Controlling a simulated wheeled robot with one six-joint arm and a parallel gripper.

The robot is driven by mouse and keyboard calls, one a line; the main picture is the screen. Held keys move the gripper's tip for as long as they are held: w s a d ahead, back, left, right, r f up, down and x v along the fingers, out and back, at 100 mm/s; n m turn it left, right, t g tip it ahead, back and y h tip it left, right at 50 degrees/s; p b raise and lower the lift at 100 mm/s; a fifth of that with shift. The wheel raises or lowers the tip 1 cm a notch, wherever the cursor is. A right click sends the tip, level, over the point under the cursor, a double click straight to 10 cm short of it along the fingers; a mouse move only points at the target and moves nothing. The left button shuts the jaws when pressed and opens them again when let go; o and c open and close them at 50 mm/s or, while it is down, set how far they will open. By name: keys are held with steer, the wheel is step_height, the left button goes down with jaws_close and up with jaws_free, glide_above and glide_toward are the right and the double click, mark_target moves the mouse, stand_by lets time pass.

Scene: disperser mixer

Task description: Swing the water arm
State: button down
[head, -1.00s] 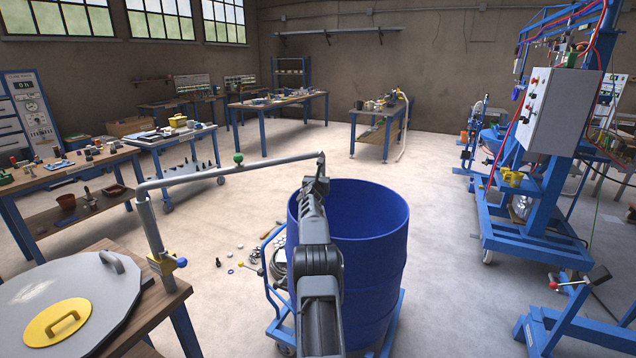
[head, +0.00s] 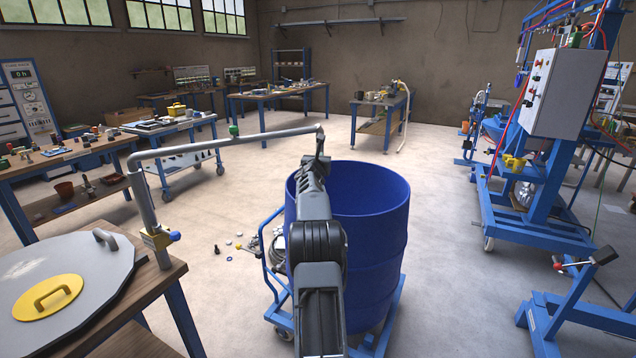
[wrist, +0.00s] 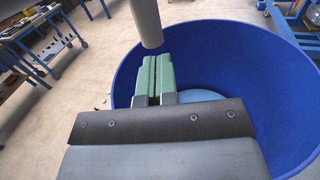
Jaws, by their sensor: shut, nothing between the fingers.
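The water arm (head: 235,143) is a grey pipe with a green knob (head: 233,130). It runs from an upright post (head: 146,205) at the bench corner to a downturned end above the far left rim of the blue drum (head: 375,255). My gripper (head: 322,145) is beside that end, its fingertips small and dark in the head view. In the wrist view my gripper (wrist: 158,75) shows green fingers shut together and empty. The pipe's end (wrist: 147,22) hangs just beyond them, very close; I cannot tell whether they touch. The drum's open mouth (wrist: 225,45) lies below.
A round grey lid with a yellow handle plate (head: 48,298) lies on the wooden bench (head: 125,315) at left. The drum stands on a blue wheeled dolly (head: 392,315). A blue machine frame (head: 530,235) stands at right. The floor between is mostly clear.

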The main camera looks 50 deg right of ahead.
steer(key=s+b+v, duration=0.1)
steer(key=b+v, duration=0.3)
steer(key=v, duration=0.5)
steer(key=shift+d+b, duration=0.2)
steer(key=shift+b, duration=0.2)
steer(key=shift+s+r, duration=0.1)
